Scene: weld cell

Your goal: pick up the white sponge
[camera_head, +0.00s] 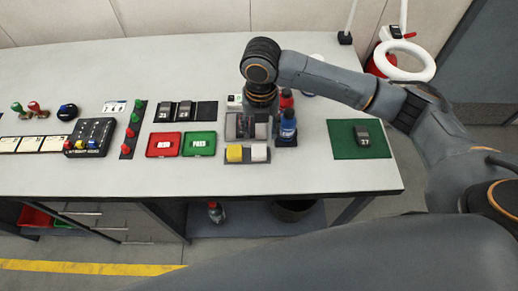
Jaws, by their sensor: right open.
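The white sponge (259,153) lies at the right end of a small grey tray (247,162) near the front of the workbench. A yellow sponge (234,153) lies just to its left. My right arm reaches in from the right, and my right gripper (256,115) points down behind the sponges, apart from the white sponge in the picture. It is open; its fingers are small and dark and hard to tell from the grey things behind them. My left gripper is not in view.
A blue bottle (288,128) and a red-topped bottle (286,99) stand close right of my gripper. A red tray (164,145) and a green tray (199,144) lie left. A green mat (375,139) holds a dark device (362,135). Bench between bottles and mat is clear.

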